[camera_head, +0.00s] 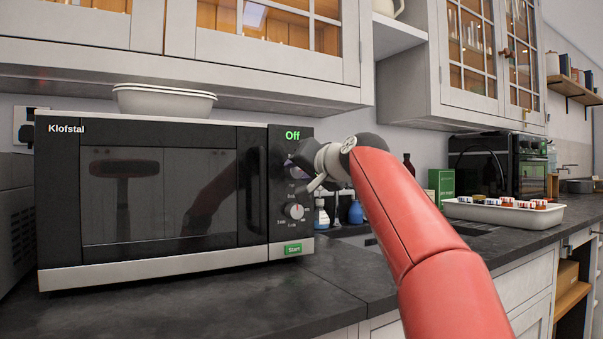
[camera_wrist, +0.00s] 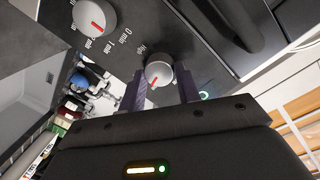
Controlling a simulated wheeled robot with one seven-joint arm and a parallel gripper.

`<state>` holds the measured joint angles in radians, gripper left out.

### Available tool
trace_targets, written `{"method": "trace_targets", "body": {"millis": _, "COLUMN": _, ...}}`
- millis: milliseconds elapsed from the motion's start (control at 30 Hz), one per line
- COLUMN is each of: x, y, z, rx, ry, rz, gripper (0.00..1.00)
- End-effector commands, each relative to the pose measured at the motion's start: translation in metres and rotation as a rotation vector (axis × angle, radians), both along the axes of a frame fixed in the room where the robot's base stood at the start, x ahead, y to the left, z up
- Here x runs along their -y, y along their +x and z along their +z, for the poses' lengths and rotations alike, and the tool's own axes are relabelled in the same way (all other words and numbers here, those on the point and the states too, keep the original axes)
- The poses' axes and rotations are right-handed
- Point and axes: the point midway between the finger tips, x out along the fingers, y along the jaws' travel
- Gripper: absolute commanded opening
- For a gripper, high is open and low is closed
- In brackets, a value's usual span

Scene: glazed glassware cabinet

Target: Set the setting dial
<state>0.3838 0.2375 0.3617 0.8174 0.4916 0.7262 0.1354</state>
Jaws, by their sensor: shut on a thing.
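The microwave (camera_head: 160,190), black with a silver base strip and marked Klofstal, stands on the counter at the left. Its setting dial (camera_wrist: 158,71) is a round silver knob with a red pointer, with the word "High" beside it. My gripper (camera_wrist: 161,88) is shut on this dial, one finger on each side. In the head view my gripper (camera_head: 301,168) is at the upper part of the control panel and mostly hides that dial. A second dial (camera_wrist: 94,17) with minute marks is free; it also shows lower on the panel (camera_head: 294,211).
The display (camera_head: 292,135) reads Off in green. A green Start button (camera_head: 293,249) is at the panel's bottom. White dishes (camera_head: 165,101) sit on the microwave. A white tray (camera_head: 505,217) and a black appliance (camera_head: 500,165) stand farther right. Wall cabinets hang above.

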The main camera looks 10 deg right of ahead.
Motion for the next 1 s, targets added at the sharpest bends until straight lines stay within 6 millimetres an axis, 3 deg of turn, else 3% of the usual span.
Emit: {"method": "trace_targets", "body": {"millis": 1000, "x": -0.0034, "y": -0.0001, "z": -0.0054, "rx": 0.294, "ry": -0.916, "rz": 0.002, "gripper": 0.10}}
